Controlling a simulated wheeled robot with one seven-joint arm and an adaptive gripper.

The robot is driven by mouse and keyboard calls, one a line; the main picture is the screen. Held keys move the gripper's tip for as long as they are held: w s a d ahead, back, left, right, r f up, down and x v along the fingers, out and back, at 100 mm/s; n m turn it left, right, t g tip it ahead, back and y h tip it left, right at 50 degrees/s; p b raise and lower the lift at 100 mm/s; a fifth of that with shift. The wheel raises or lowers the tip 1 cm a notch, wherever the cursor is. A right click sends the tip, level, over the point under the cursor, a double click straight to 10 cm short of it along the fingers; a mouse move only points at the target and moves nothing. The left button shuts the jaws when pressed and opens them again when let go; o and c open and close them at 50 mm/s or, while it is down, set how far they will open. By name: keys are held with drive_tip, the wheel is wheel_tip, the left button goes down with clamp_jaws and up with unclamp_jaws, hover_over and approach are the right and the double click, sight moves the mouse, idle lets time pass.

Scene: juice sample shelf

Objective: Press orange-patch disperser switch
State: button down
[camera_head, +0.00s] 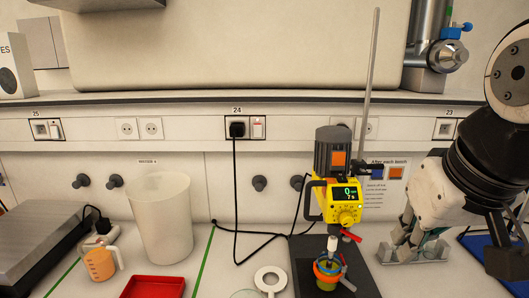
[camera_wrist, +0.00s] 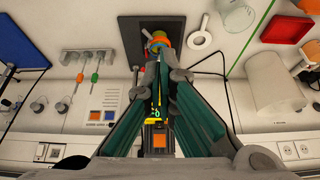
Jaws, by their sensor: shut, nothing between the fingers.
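The disperser (camera_head: 336,190) is yellow with a grey motor top.
A notice (camera_head: 378,188) with blue and orange patches is on the wall. Wall socket 24 (camera_head: 237,128) holds a black plug beside a switch (camera_head: 258,128). A metal rod (camera_head: 370,75) rises behind the disperser. A white bucket (camera_head: 162,215) and red tray (camera_head: 153,287) stand left.

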drive_tip(key=s+f, duration=0.3)
drive_tip(key=s, duration=0.1)
drive_tip(key=shift+f, duration=0.4)
wheel_tip(320, 180, up, 16)
drive_tip(key=g+b, duration=0.1)
drive_tip(key=b, duration=0.1)
hover_over(342, 174)
drive_tip(key=s, duration=0.4)
drive_tip(key=shift+w+f, duration=0.2)
drive_tip(key=shift+w, duration=0.05)
drive_tip(key=x, duration=0.4)
drive_tip(key=s+p+x, duration=0.1)
drive_tip(key=x, duration=0.4)
drive_tip(key=p+x, duration=0.1)
drive_tip(key=x, duration=0.4)
drive_tip(key=shift+s+f, duration=0.15)
drive_tip(key=shift+f, duration=0.05)
